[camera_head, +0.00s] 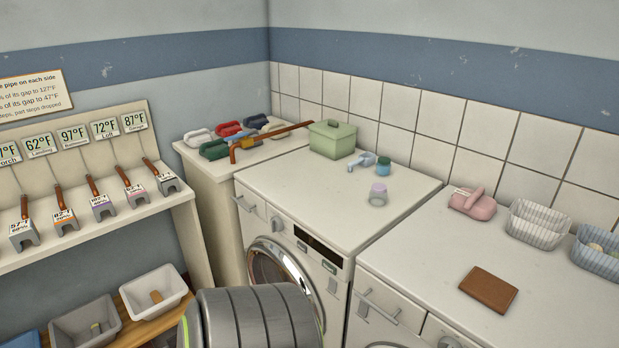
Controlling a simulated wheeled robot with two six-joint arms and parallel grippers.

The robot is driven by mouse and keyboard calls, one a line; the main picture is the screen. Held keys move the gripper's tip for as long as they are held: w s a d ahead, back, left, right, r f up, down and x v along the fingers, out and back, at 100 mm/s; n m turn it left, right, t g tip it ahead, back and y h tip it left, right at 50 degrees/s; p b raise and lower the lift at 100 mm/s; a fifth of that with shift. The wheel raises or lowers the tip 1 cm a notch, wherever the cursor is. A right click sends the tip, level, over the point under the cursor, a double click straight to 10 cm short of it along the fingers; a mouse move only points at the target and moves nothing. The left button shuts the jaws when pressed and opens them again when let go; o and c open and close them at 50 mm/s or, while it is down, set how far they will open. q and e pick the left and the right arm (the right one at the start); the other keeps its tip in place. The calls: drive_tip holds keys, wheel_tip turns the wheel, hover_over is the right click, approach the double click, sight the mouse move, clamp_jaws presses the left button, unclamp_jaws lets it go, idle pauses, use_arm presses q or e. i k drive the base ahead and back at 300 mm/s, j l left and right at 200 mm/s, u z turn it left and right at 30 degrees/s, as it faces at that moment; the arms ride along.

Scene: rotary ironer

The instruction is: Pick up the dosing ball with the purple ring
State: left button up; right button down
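The dosing ball with the purple ring (378,194) is a small pale cup-like piece with a lilac band near its top. It stands alone on the white top of the front-loading washing machine (300,190), toward the right edge. A small teal-green piece (383,167) and a pale blue piece (362,161) sit just behind it, apart from it. Neither of my grippers shows in the head view, so their state is hidden.
A green lidded box (332,139) stands at the machine's back. The neighbouring white top holds a brown wallet-like item (488,289), a pink item (472,203) and striped baskets (537,223). The washing machine's front and middle top is clear.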

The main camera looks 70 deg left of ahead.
sight(378, 195)
drive_tip(key=k+u, duration=0.1)
drive_tip(key=u, duration=1.7)
